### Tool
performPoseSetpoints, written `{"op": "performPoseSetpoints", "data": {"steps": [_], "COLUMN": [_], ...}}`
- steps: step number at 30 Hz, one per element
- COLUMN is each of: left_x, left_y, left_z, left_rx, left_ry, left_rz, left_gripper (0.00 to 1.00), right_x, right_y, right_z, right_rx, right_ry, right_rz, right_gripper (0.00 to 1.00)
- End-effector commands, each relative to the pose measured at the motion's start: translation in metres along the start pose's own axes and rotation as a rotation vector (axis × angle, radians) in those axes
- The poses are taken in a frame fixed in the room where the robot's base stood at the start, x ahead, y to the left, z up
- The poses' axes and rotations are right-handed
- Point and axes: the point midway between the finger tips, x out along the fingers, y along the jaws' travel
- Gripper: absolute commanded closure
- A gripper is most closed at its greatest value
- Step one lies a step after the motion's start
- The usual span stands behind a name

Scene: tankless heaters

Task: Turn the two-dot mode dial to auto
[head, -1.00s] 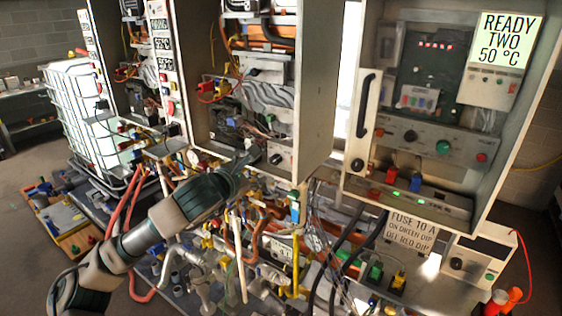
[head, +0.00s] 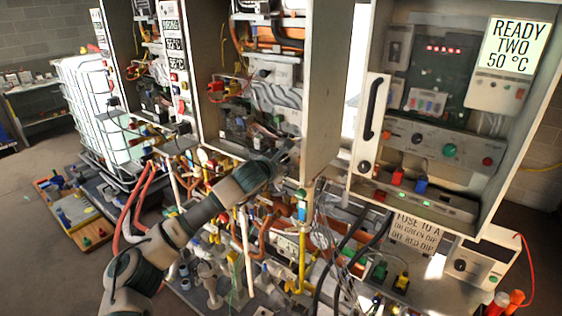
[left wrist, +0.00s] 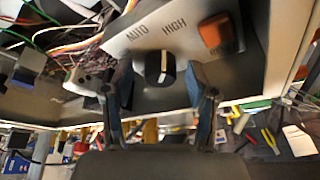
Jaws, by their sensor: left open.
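A black round dial (left wrist: 160,68) with a white line sits on a pale panel (left wrist: 189,33) in the left wrist view. AUTO is printed at its upper left and HIGH above it. The white line runs roughly up and down; I cannot tell which label it marks. My left gripper (left wrist: 162,92) is open, with one finger on each side of the dial and gaps showing between. In the head view my left gripper (head: 284,160) is at the bottom of the middle open cabinet (head: 322,90) and covers the dial. No two-dot mark is readable. My right gripper is not in view.
An orange-red rocker switch (left wrist: 217,33) is right of the dial. Loose wires (left wrist: 85,45) lie left of the panel. Pipes and valves crowd the space below the cabinets.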

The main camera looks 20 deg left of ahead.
Motion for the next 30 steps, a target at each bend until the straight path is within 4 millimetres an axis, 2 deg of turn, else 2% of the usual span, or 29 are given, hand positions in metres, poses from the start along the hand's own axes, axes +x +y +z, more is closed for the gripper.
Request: {"op": "performPoseSetpoints", "data": {"steps": [2, 3, 9, 10, 20, 30], "left_x": [0.0, 0.0, 0.0, 0.0, 0.0, 0.001], "left_y": [0.0, 0.0, 0.0, 0.0, 0.0, 0.001], "left_z": [0.0, 0.0, 0.0, 0.0, -0.001, -0.001], "left_rx": [0.0, 0.0, -0.001, -0.001, -0.037, -0.241], "left_ry": [0.0, 0.0, 0.0, 0.0, 0.001, 0.001], "left_rz": [0.0, 0.0, 0.0, 0.0, -0.014, -0.099], "left_gripper": [0.42, 0.47, 0.97, 1.0, 1.0, 1.0], "right_x": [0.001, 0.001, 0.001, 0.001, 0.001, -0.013], "right_y": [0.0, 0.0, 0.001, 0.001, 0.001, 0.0], "right_z": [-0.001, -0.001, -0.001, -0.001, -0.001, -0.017], "right_rx": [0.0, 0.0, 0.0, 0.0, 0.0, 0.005], "right_ry": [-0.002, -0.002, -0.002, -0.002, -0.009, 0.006], "right_rz": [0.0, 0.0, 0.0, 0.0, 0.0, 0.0], "right_gripper": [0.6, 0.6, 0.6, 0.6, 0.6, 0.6]}}
